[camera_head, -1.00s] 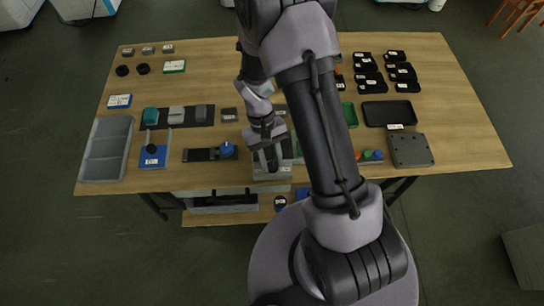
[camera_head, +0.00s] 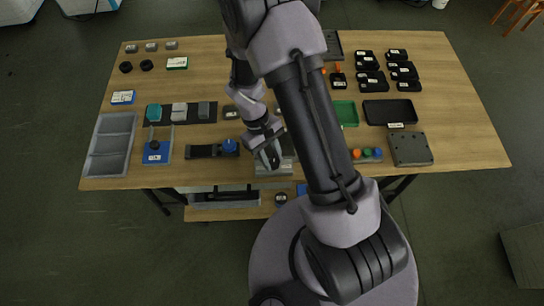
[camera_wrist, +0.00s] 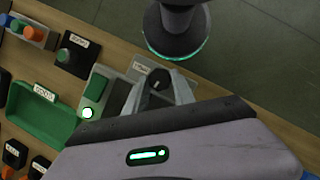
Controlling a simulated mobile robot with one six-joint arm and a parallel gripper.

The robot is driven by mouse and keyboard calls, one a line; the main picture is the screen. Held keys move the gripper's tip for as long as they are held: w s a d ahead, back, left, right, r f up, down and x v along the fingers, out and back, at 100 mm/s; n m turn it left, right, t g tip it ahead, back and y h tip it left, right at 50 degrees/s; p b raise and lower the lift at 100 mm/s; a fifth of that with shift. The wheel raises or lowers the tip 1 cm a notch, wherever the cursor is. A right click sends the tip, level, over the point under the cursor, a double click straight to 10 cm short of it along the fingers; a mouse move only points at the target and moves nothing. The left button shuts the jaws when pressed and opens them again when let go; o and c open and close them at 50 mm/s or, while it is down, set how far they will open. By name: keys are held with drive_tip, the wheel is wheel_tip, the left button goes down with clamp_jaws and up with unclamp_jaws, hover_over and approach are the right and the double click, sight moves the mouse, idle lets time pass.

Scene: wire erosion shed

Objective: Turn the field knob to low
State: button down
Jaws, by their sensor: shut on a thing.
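A grey control box (camera_head: 274,170) stands at the front edge of the wooden table in the head view. In the wrist view its dark round knob (camera_wrist: 158,88) with a small light mark sits beside a white label (camera_wrist: 148,67) too blurred to read. My gripper (camera_wrist: 155,97) is over this box, its two fingers on either side of the knob and shut on it. The head view also shows my gripper (camera_head: 270,158) low at the box, leaning; the knob is hidden there. The knob's exact setting cannot be read.
A green block (camera_wrist: 96,86) and a lit round lamp (camera_wrist: 87,113) are close beside the knob. A blue knob (camera_head: 230,146) is left of my gripper.

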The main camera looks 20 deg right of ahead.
drive_tip(key=shift+w, duration=0.1)
drive_tip(key=c, duration=1.1)
unclamp_jaws()
drive_tip(key=shift+o, duration=0.2)
